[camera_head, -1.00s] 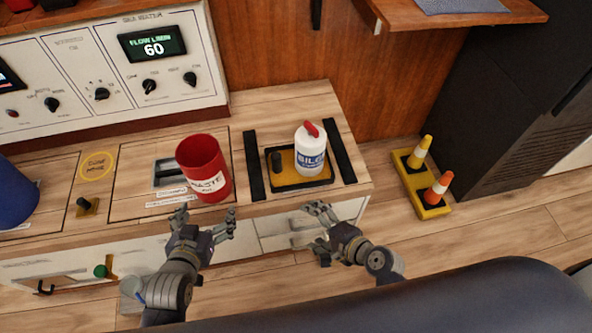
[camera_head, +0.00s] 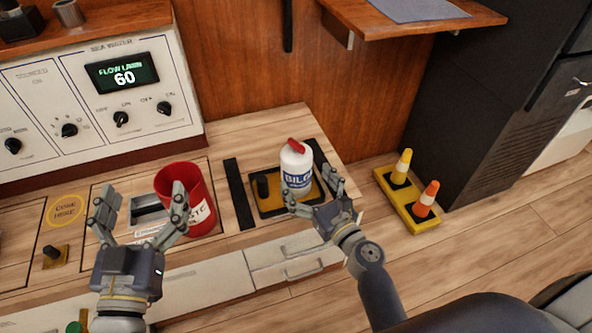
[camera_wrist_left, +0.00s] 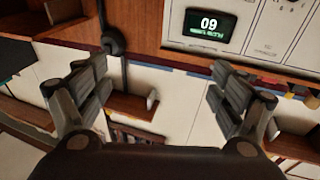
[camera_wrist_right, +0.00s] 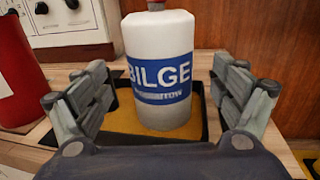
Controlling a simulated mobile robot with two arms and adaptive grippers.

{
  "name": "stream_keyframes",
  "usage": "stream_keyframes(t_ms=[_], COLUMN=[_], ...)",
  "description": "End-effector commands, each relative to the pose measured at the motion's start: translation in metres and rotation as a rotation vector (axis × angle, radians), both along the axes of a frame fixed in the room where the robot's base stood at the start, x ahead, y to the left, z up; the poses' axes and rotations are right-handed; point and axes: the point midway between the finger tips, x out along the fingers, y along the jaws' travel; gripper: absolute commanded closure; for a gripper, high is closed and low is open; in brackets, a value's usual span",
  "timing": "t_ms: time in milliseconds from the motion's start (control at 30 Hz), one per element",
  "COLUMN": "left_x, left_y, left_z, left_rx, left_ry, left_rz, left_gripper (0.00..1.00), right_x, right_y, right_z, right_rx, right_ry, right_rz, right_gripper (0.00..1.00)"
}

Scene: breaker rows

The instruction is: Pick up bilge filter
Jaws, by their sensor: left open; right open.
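The bilge filter (camera_head: 296,168) is a white bottle with a red cap and a blue BILGE label. It stands upright on a yellow pad in a black-rimmed tray (camera_head: 262,207) on the wooden counter. My right gripper (camera_head: 315,190) is open close in front of the bottle. In the right wrist view the bottle (camera_wrist_right: 160,70) stands between and beyond the open fingers (camera_wrist_right: 160,98), with no contact visible. My left gripper (camera_head: 143,205) is open and empty, in front of the red waste bin.
The red waste bin (camera_head: 202,205) stands left of the tray. A black strip (camera_head: 238,194) lies between them. A yellow base with two cones (camera_head: 408,200) stands on the floor at right. A shelf (camera_head: 410,25) overhangs at the back.

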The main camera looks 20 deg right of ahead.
Motion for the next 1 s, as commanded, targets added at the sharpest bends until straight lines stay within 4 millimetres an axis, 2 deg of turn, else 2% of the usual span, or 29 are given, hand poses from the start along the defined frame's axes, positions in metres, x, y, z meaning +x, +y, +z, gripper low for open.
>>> stream_keyframes(t_ms=[167,300,433,733,767,1000], left_x=[0.000,-0.002,-0.002,-0.002,-0.002,-0.002], left_y=[0.000,-0.001,-0.001,-0.001,-0.001,-0.001], left_z=[0.001,0.011,0.013,0.014,0.014,0.014], left_rx=[-0.002,-0.016,-0.019,-0.020,-0.020,-0.019], left_ry=[-0.009,-0.064,-0.072,-0.075,-0.075,-0.075], left_rz=[0.000,-0.004,-0.004,-0.004,-0.004,-0.003], left_gripper=[0.12,0.12,0.12,0.12,0.12,0.12], right_x=[0.014,0.035,0.049,0.054,0.054,0.054], right_y=[0.003,0.007,0.010,0.011,0.011,0.011], right_z=[-0.002,-0.004,-0.004,-0.004,-0.004,-0.004], right_rx=[-0.002,-0.002,-0.002,-0.002,-0.002,-0.002], right_ry=[-0.001,-0.001,-0.001,0.001,0.001,0.001], right_rz=[0.001,0.002,0.001,0.001,0.001,0.001], right_gripper=[0.11,0.11,0.11,0.11,0.15,0.70])
